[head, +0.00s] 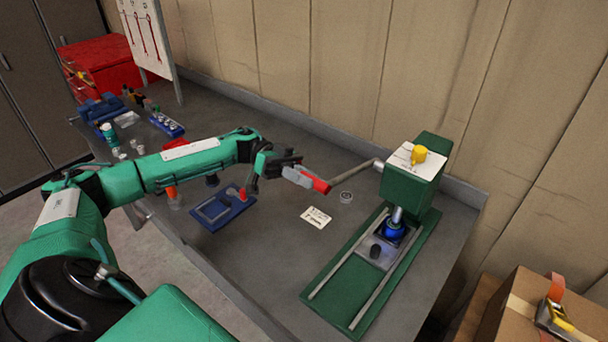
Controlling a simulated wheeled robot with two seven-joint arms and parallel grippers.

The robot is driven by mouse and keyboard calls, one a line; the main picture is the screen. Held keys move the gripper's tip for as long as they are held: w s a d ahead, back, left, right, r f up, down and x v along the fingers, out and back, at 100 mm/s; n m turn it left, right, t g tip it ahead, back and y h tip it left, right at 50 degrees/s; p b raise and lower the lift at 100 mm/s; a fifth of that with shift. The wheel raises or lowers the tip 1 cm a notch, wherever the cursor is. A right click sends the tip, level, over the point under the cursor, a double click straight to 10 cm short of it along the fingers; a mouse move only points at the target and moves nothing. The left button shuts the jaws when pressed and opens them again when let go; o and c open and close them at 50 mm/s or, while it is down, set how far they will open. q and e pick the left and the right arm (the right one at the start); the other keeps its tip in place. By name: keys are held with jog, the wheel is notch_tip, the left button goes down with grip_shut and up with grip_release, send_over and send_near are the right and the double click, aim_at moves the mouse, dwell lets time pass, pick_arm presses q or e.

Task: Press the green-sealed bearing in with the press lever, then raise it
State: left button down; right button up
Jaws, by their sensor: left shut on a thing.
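The green press (412,180) stands at the right end of the bench, with two rails on its green base. Its lever (358,170) reaches out to the left and ends in a red handle (321,186). My left gripper (303,178) is shut on the red handle. Under the press head, the ram (397,214) comes down to a blue part (392,230) on a grey sliding plate (376,254). The green-sealed bearing cannot be made out there. My right gripper is not in view.
A white card (315,217) and a small metal ring (346,197) lie left of the press. A blue tray (222,208) lies under my left forearm. Red toolboxes (96,66) stand at the far left; cardboard boxes (515,312) stand at the lower right.

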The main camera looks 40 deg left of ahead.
pick_arm(q)
jog(key=shift+w+r+n+p, duration=0.2)
jog(key=shift+r+n+p, duration=0.15)
jog(key=shift+r, duration=0.45)
jog(key=shift+w+r+p, duration=0.25)
jog(key=shift+r+p, duration=0.2)
jog(key=shift+r, duration=0.1)
jog(key=shift+w+r+p, duration=0.25)
jog(key=shift+r+p, duration=0.2)
jog(key=shift+r, duration=0.05)
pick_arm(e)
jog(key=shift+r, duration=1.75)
pick_arm(q)
jog(key=c, duration=1.3)
grip_release()
jog(key=shift+o, duration=0.2)
jog(key=w+a+b, duration=0.1)
jog(key=a+b, duration=0.4)
jog(key=a, duration=0.8)
jog(key=shift+a, duration=0.4)
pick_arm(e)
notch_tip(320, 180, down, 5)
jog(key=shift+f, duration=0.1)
